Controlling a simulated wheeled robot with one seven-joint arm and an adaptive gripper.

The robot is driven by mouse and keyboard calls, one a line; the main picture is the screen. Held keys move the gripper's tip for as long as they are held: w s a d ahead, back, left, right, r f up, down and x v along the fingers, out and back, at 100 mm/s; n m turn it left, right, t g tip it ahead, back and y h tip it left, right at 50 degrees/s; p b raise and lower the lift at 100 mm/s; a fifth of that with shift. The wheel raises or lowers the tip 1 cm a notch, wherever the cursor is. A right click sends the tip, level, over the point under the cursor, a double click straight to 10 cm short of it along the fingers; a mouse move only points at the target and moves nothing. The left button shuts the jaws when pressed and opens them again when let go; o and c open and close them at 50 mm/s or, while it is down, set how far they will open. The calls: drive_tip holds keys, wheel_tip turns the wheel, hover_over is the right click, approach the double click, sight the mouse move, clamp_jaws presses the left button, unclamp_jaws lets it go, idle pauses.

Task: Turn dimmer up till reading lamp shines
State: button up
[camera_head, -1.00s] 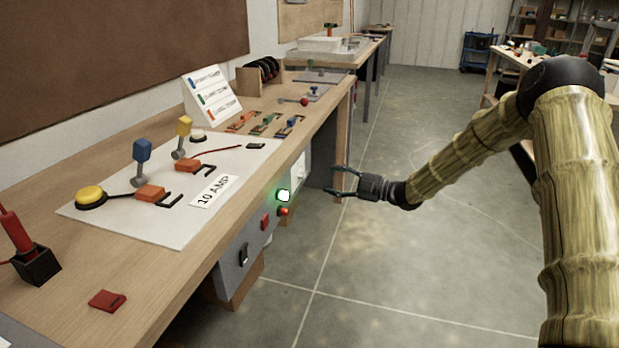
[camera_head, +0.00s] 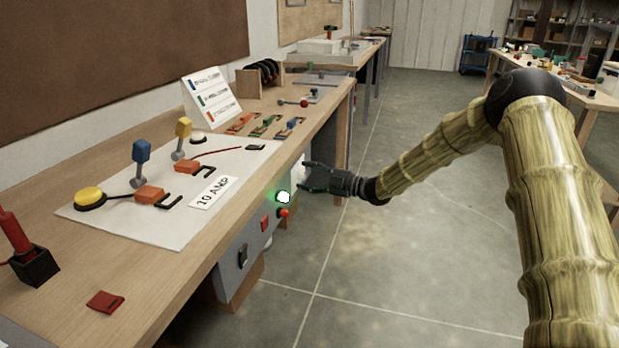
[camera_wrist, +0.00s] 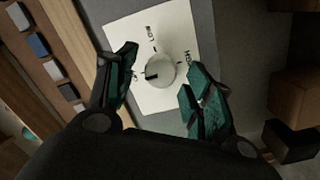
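A round white dimmer knob (camera_wrist: 160,70) sits on a white plate (camera_wrist: 150,22) in the wrist view. Its black pointer mark faces left, toward a small label I cannot read surely. Other printed labels stand above and right of it. The plate also shows in the head view (camera_head: 298,172) on the bench's front panel, partly behind my gripper. My gripper (camera_head: 306,179) is open, with one dark green finger on each side of the knob in the wrist view (camera_wrist: 161,62). Contact cannot be made out. I cannot identify a reading lamp.
On the same front panel are a glowing green light (camera_head: 283,197), a red-orange button (camera_head: 283,213), a red switch (camera_head: 265,223) and a black lever switch (camera_head: 243,255). The wooden bench top (camera_head: 200,262) holds several switches and a white sheet.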

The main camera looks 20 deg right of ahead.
drive_tip(key=c, duration=1)
drive_tip(key=shift+r+m+p, duration=0.1)
drive_tip(key=shift+m+p, duration=0.3)
drive_tip(key=shift+p, duration=0.1)
drive_tip(key=m+p, duration=0.3)
drive_tip(key=shift+r+g, duration=0.15)
drive_tip(key=shift+g, duration=0.15)
drive_tip(key=m+p, duration=0.3)
drive_tip(key=m, duration=0.1)
drive_tip(key=m+g+p, duration=0.1)
drive_tip(key=m+p, duration=0.2)
drive_tip(key=m, duration=0.1)
drive_tip(key=shift+d, duration=0.1)
drive_tip(key=m+p, duration=0.2)
drive_tip(key=m, duration=0.2)
drive_tip(key=shift+w+m+g+p, duration=0.15)
drive_tip(key=shift+m+g+p, duration=0.15)
drive_tip(key=shift+m+p, duration=0.1)
